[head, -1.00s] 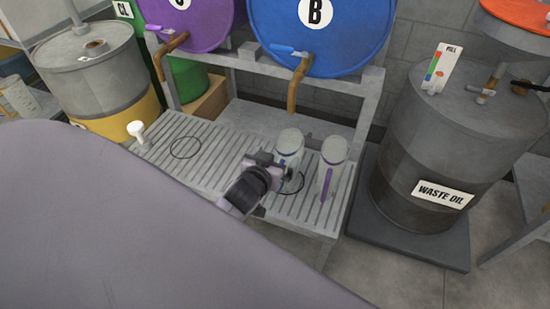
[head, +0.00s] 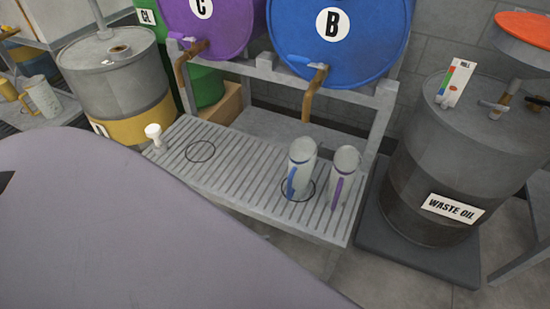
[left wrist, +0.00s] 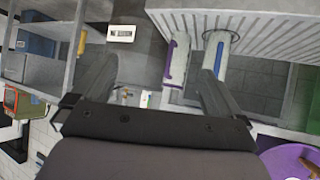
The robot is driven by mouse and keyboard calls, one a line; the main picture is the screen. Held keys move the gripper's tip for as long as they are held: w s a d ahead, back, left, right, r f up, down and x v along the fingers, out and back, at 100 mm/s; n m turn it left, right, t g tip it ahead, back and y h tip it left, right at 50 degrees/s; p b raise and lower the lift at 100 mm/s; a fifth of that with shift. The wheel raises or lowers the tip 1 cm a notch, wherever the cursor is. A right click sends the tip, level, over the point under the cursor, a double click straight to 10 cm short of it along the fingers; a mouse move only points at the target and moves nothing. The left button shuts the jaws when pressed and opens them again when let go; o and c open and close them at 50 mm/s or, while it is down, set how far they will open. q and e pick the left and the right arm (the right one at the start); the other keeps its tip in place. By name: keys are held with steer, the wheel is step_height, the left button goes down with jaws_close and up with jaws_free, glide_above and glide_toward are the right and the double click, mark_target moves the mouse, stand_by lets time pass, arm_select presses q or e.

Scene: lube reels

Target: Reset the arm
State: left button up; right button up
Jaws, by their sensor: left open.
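In the left wrist view my left gripper (left wrist: 156,76) is open, its two fingers spread with nothing held between them. It is not seen in the head view. A pale bottle with a blue stripe (head: 301,165) stands upright on the slatted rack (head: 240,178), at the right ring mark. A similar bottle with a purple stripe (head: 343,178) stands upright just right of it. Both also show in the left wrist view, the purple-striped one (left wrist: 176,58) and the blue-striped one (left wrist: 217,50). My right gripper is in neither view.
The blue drum B (head: 345,35) and purple drum C (head: 215,25) lie above the rack with taps. The waste oil drum (head: 450,150) stands at right. A grey drum (head: 115,72) stands at left. The rack's left ring mark (head: 200,151) is empty.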

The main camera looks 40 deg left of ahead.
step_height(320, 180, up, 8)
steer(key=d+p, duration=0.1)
steer(key=p, duration=0.9)
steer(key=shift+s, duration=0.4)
stand_by(0.7)
